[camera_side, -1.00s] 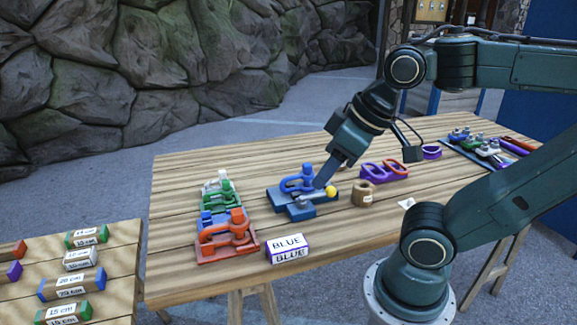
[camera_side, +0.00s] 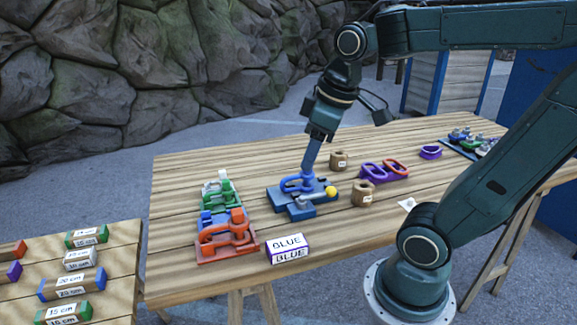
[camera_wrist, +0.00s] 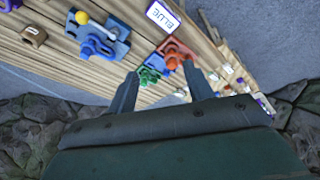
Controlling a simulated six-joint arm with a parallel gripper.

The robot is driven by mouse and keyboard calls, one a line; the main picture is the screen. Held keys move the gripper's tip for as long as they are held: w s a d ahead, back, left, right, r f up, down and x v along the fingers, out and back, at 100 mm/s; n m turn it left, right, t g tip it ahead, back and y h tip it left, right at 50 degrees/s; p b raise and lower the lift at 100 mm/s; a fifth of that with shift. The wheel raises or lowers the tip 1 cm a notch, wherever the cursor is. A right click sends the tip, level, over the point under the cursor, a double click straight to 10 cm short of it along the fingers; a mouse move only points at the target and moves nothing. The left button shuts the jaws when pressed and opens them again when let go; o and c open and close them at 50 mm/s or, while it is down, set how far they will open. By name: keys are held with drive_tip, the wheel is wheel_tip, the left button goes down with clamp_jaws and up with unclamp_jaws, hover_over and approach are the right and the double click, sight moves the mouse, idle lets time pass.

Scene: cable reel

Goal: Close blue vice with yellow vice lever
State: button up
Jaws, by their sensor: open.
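The blue vice (camera_side: 295,206) sits on the wooden table, with a blue clamp part on top. Its lever, with a grey bar and a yellow ball end (camera_side: 330,192), points right. In the wrist view the blue vice (camera_wrist: 118,48) is at upper left, with the yellow ball (camera_wrist: 82,18) at its upper left. My gripper (camera_side: 311,158) points down over the vice's back part, and its tips overlap the blue clamp in the side view; I cannot tell whether they touch. In the wrist view my gripper (camera_wrist: 157,85) has its two fingers spread with nothing between them.
A white-and-purple BLUE block (camera_side: 288,248) lies in front. Two wooden pots (camera_side: 363,194) and purple and red rings (camera_side: 384,171) are to the right. A side table (camera_side: 70,290) holds labelled blocks.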

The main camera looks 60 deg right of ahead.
drive_tip(key=w+d+f+n+g, duration=0.1)
drive_tip(key=w+d+g, duration=0.15)
drive_tip(key=d, duration=0.35)
drive_tip(key=w+d+f+n+g, duration=0.1)
drive_tip(key=w+d+f+n, duration=0.15)
drive_tip(key=d, duration=0.35)
drive_tip(key=n+g+y, duration=0.1)
drive_tip(key=n+y, duration=0.1)
hover_over(317, 196)
drive_tip(key=s+d, duration=0.1)
drive_tip(key=d, duration=0.5)
wheel_tip(317, 196, down, 6)
drive_tip(key=r, duration=0.1)
drive_tip(key=shift+s+d+f, duration=0.15)
drive_tip(key=shift+f, duration=0.1)
drive_tip(key=shift+f, duration=0.15)
drive_tip(key=f, duration=0.4)
drive_tip(key=s+a+f, duration=0.1)
drive_tip(key=f, duration=0.3)
drive_tip(key=a+f, duration=0.1)
drive_tip(key=f, duration=0.4)
drive_tip(key=shift+s+a+f, duration=0.1)
drive_tip(key=shift+s, duration=0.1)
clamp_jaws()
